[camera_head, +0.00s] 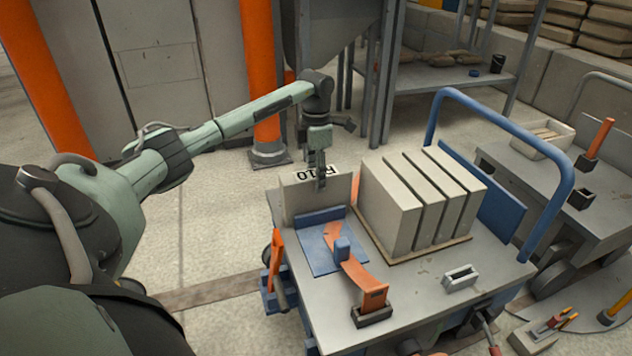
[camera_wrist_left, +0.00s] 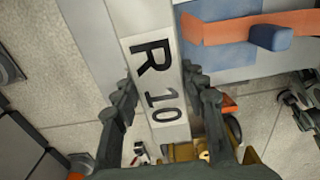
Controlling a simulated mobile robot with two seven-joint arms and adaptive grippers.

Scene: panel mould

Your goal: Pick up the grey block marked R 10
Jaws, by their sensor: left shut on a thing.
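The grey block marked R 10 (camera_head: 313,196) stands upright at the far left corner of the cart top, behind a blue plate. Its label faces up and also fills the middle of the left wrist view (camera_wrist_left: 154,80). My left gripper (camera_head: 320,184) comes down from above and is shut on the block, with one finger on each side of it in the left wrist view (camera_wrist_left: 163,88). Part of the block's top and near face is hidden by the gripper. The right gripper is not clearly in view.
The cart (camera_head: 440,290) has a blue handle (camera_head: 500,115) at its right. Several grey blocks (camera_head: 415,203) stand close to the right of the held block. An orange lever (camera_head: 360,278) on a blue plate (camera_head: 318,250) is in front. A shelf stands behind.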

